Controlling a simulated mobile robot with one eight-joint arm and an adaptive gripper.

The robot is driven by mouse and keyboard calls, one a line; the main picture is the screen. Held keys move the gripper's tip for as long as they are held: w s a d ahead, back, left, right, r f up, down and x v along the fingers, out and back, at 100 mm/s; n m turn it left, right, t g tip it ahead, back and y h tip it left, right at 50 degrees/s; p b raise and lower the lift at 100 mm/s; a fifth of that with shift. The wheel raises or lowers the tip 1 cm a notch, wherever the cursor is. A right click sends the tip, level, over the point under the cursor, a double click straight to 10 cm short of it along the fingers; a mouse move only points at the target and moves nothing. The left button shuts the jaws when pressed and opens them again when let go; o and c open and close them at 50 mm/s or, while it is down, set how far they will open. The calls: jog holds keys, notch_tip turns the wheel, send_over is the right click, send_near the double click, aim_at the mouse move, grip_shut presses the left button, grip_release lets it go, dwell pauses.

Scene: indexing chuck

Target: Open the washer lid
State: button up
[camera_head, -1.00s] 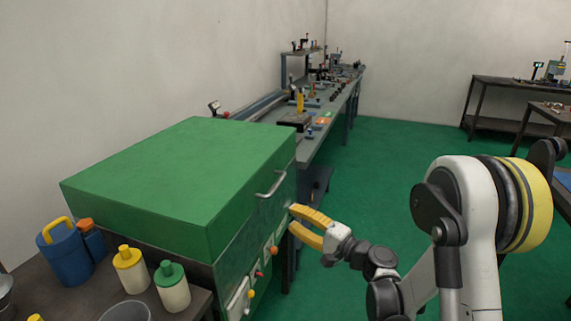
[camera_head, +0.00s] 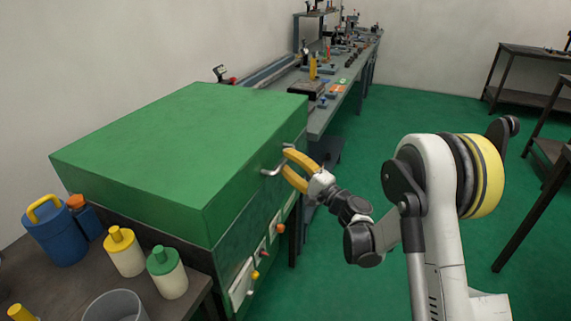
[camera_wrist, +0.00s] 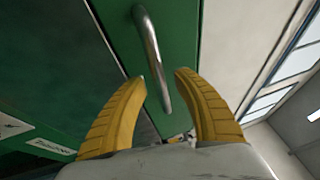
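The washer (camera_head: 262,225) is a dark green and metal cabinet at the left in the head view. Its bright green lid (camera_head: 180,140) lies level on top, shut. A bent metal handle (camera_head: 272,172) sticks out from the lid's front face near the right corner. My gripper (camera_head: 285,160) has yellow fingers and is open at the handle's right end. In the wrist view, my gripper's spread fingers (camera_wrist: 160,76) stand either side of the metal handle (camera_wrist: 151,52), with gaps visible. I cannot tell whether a finger touches it.
A dark side table (camera_head: 65,290) in front of the washer holds a blue can (camera_head: 58,235), yellow-capped (camera_head: 124,255) and green-capped (camera_head: 168,275) bottles and a grey cup (camera_head: 115,308). A long workbench (camera_head: 345,85) with tools runs behind. Green floor (camera_head: 400,115) lies open to the right.

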jog(key=shift+w+a+r, duration=0.1)
jog(key=shift+w+a, duration=0.15)
grip_shut()
jog(key=shift+r, duration=0.15)
